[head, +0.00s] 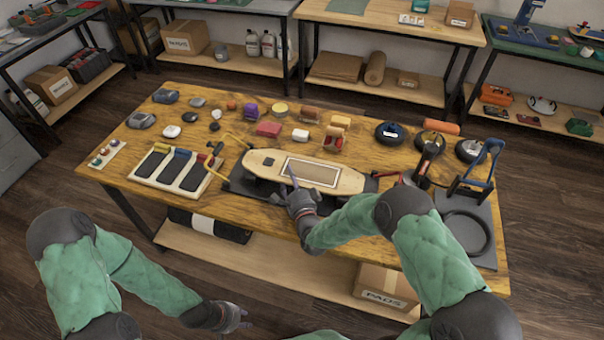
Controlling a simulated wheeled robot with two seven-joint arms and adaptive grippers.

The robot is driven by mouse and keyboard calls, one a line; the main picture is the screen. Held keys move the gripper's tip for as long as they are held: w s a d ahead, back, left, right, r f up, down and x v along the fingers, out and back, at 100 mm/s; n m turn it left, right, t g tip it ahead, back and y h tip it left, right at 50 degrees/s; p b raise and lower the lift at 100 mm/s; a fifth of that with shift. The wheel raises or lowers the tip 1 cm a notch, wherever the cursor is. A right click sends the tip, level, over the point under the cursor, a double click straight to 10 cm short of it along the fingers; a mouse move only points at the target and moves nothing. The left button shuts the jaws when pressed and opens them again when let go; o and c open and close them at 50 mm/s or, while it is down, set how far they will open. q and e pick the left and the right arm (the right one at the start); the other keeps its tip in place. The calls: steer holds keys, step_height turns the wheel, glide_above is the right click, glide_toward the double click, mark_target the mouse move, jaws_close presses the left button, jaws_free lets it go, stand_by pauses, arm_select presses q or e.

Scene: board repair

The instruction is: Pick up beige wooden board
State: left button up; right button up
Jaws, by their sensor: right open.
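The beige wooden board (345,181) is a long deck with rounded ends and a pale framed panel on top. It lies across a dark mat at the front middle of the workbench. My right gripper (286,188) is open at the board's front edge, with one finger over the deck beside the panel. I cannot tell whether it touches the board. My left gripper (242,318) hangs low in front of the bench, away from the board. Whether its fingers are open or shut is too small to tell.
A tool tray (168,188) with dark slots lies left of the board. Several small coloured parts stand behind it. Round black discs (390,133) and a blue-handled stand (484,165) are at the right. A carton (386,287) sits on the shelf below.

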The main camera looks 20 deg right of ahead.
steer(key=shift+w, duration=0.3)
jaws_close()
steer(key=shift+r, duration=0.1)
steer(key=shift+r, duration=0.1)
